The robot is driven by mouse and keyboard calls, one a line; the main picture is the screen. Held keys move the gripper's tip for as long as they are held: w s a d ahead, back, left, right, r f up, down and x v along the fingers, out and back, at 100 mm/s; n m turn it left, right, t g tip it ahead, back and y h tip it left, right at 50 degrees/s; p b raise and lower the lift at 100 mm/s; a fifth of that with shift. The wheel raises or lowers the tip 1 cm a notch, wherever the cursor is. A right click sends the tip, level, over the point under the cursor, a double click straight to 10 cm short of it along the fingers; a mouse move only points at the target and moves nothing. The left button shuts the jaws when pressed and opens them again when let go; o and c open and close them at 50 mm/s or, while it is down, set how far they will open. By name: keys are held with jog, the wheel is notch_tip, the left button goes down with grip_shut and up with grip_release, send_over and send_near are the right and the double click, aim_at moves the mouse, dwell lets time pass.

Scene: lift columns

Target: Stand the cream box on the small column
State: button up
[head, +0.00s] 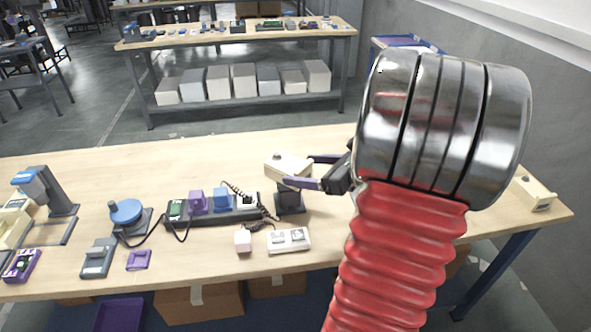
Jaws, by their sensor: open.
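The cream box (285,164) lies on top of the small dark column (290,199) near the middle of the table and looks level. My gripper (299,171) reaches in from the right with its two dark fingers apart, one at the far side of the box and one at its near side. I cannot tell whether either finger touches the box. The near finger covers part of the box's lower edge and the column's top, so the contact between box and column is partly hidden.
A power strip with plugs (213,211) lies left of the column, its cord close by. A cream panel (289,239) and small cream block (243,241) lie in front. A blue round device (126,212) stands further left. Another cream box (533,193) lies far right. The table's back is clear.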

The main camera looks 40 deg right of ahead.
jog(key=shift+v, duration=3.05)
